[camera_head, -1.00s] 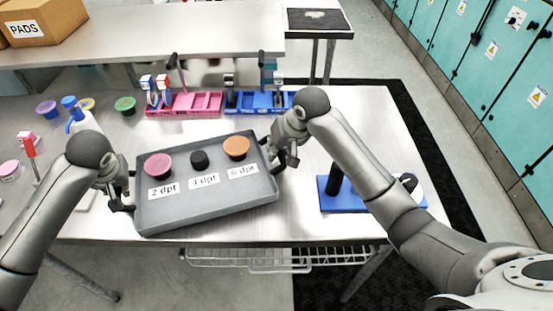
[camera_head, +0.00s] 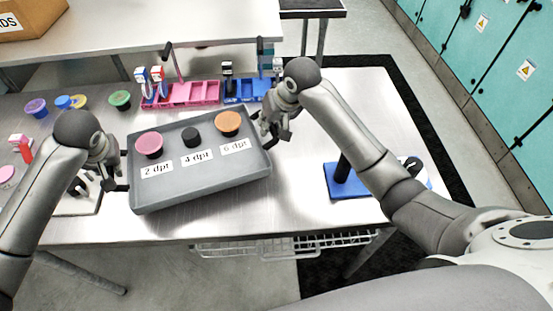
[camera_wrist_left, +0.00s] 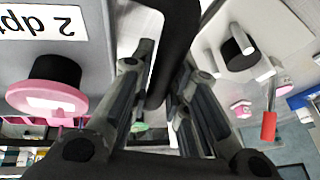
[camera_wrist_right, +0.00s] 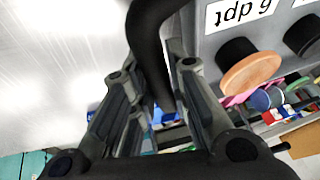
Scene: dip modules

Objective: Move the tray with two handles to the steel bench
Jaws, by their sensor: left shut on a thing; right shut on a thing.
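The grey tray (camera_head: 200,180) is between my two arms in the head view, over the steel bench (camera_head: 310,205). It carries a pink-topped piece (camera_head: 149,144), a small black piece (camera_head: 191,137) and an orange-topped piece (camera_head: 228,123), above labels 2, 4 and 6 dpt. My left gripper (camera_head: 118,172) is shut on the black handle at the tray's left end; the handle also shows in the left wrist view (camera_wrist_left: 170,50). My right gripper (camera_head: 272,130) is shut on the right handle, seen in the right wrist view (camera_wrist_right: 148,40). I cannot tell whether the tray touches the bench.
A pink rack (camera_head: 190,95) and a blue rack (camera_head: 245,90) stand behind the tray. A blue stand with a black post (camera_head: 347,182) is to the right. Several coloured caps (camera_head: 120,99) and a red-handled tool (camera_head: 25,150) lie at the left. Another table (camera_head: 150,30) is behind.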

